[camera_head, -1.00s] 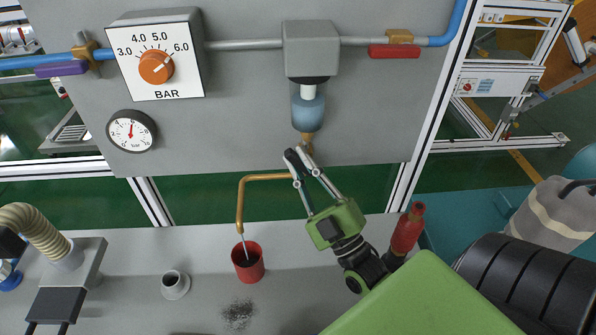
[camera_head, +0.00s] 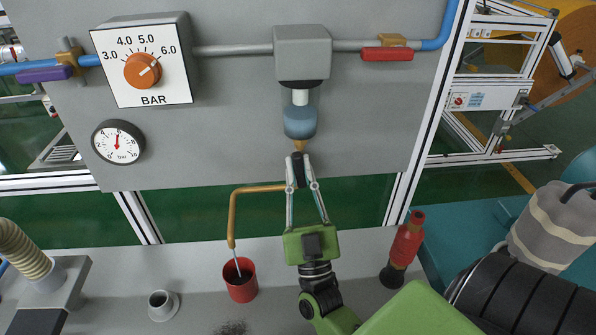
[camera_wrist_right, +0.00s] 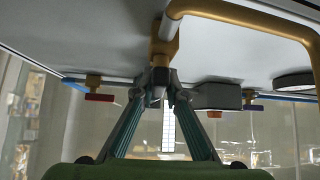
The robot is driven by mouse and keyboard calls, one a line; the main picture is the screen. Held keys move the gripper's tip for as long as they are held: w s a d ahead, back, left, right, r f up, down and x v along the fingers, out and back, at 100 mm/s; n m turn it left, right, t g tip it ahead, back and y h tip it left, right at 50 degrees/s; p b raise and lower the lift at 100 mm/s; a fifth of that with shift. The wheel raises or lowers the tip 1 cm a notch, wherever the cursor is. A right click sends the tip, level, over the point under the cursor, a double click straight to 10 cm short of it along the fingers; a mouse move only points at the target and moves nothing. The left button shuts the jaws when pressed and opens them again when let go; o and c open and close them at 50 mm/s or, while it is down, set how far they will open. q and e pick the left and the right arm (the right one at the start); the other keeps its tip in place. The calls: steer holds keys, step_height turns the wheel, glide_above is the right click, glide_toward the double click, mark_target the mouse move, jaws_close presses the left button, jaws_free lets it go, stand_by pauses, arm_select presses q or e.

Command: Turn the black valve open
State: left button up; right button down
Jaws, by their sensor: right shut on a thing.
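The black valve (camera_head: 298,170) hangs under the brass outlet (camera_head: 300,145) below the blue filter bowl (camera_head: 300,120). My right gripper (camera_head: 299,172) reaches up from below, shut with its two fingertips on either side of the black valve. The fingers partly hide the valve. The right wrist view also shows the black valve (camera_wrist_right: 160,77) between the fingertips, below the brass pipe fitting (camera_wrist_right: 163,45). My left gripper is not in view.
A brass pipe (camera_head: 233,210) runs left from the valve and down to a red cup (camera_head: 240,284). A red bottle (camera_head: 405,243) stands right of my gripper. A pressure gauge (camera_head: 118,142) and an orange dial (camera_head: 143,71) sit on the grey panel (camera_head: 225,110).

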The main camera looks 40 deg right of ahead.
stand_by(0.3)
steer(key=c, duration=2)
jaws_free()
steer(key=shift+d, duration=0.1)
steer(key=shift+c, duration=0.2)
steer(key=shift+n+y, duration=0.3)
steer(key=shift+y, duration=0.2)
